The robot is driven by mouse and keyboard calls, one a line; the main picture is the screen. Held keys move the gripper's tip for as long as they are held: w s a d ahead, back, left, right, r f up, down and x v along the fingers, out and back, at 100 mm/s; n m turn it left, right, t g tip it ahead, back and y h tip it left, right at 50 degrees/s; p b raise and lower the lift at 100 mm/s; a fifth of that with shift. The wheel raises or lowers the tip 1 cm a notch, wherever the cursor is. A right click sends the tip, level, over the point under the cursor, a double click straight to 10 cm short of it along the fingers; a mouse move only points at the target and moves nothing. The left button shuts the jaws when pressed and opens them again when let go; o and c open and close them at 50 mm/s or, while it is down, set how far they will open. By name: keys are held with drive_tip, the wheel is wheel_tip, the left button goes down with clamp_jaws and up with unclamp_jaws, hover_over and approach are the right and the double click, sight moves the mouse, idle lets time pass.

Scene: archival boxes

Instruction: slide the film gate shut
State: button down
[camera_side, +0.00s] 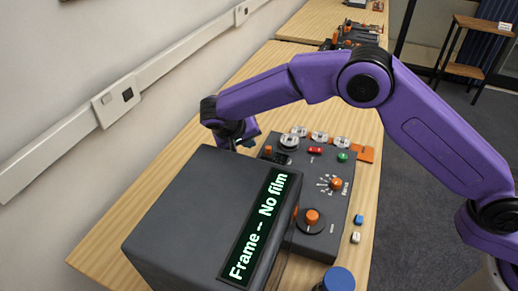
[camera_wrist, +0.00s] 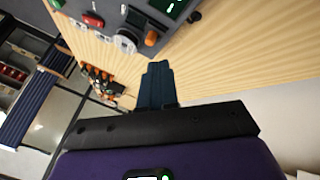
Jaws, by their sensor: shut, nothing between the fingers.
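The film machine is a dark grey box (camera_side: 195,205) with a screen (camera_side: 260,227) reading "Frame -- No film". A control panel (camera_side: 318,205) joins it at the right. I cannot tell for certain which part is the film gate; it may be hidden behind the box. My gripper (camera_side: 236,143) is just beyond the box's far edge, left of the panel's far end, with its tips partly hidden. In the wrist view my gripper (camera_wrist: 157,68) is shut and empty over bare wood, apart from the panel (camera_wrist: 118,25) at the top.
The panel carries an orange knob (camera_side: 312,217), a red button (camera_side: 315,150), a green button (camera_side: 342,157) and several silver dials. A blue round knob (camera_side: 339,279) is at the front. Small blue (camera_side: 358,220) and white (camera_side: 356,237) blocks lie right of the panel. A wall rail (camera_side: 75,128) runs along the left.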

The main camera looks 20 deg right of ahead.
drive_tip(key=shift+w+f, duration=0.1)
idle(0.3)
approach(264, 153)
drive_tip(key=x, duration=0.5)
drive_tip(key=shift+w+f, duration=0.1)
idle(0.4)
drive_tip(key=shift+s+d, duration=1.65)
drive_tip(key=shift+d, duration=0.05)
drive_tip(key=v, duration=1)
